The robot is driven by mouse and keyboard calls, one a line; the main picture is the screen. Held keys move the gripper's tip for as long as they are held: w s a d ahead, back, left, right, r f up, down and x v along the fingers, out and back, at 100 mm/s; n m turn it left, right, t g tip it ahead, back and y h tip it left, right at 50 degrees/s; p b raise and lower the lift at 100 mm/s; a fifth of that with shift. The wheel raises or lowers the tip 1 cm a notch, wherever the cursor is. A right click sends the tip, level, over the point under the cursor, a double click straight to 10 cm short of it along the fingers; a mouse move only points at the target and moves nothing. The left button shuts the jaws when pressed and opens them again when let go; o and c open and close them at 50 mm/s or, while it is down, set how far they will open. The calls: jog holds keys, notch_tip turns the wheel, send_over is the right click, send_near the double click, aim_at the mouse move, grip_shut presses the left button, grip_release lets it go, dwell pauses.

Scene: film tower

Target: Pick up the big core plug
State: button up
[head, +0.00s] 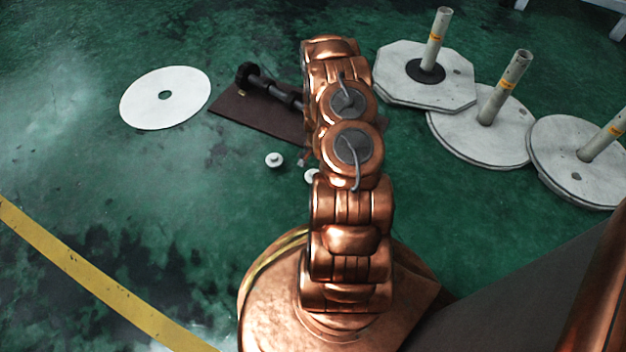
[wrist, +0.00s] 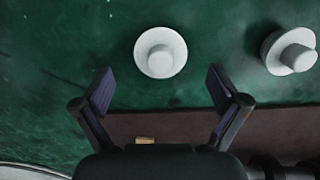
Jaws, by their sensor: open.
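Two white flanged plugs lie on the green floor by the brown mat. In the wrist view one plug (wrist: 160,50) is ahead of my gripper (wrist: 159,76), roughly centred between the fingertips. The other plug (wrist: 290,53) lies to the right, with a stout knob, outside the fingers. They look close in size, so I cannot tell for certain which is the big one. In the head view one plug (head: 274,159) lies left of my arm and another (head: 311,176) is partly hidden by it. My gripper is open and empty; my arm hides it in the head view.
The brown mat (head: 235,113) carries a dark shaft-like tool (head: 270,84). A white disc (head: 140,103) lies to the left. White plates with upright posts (head: 492,137) stand to the right. Open green floor lies left of the plugs.

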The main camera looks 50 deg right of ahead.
jog(key=f, duration=0.1)
jog(key=f+b, duration=0.1)
jog(key=f, duration=0.1)
jog(key=f+b, duration=0.1)
jog(key=shift+s+a+f, duration=0.1)
jog(key=shift+a+f, duration=0.05)
jog(key=shift+a, duration=0.1)
jog(key=c, duration=1.2)
jog(key=shift+c, duration=0.2)
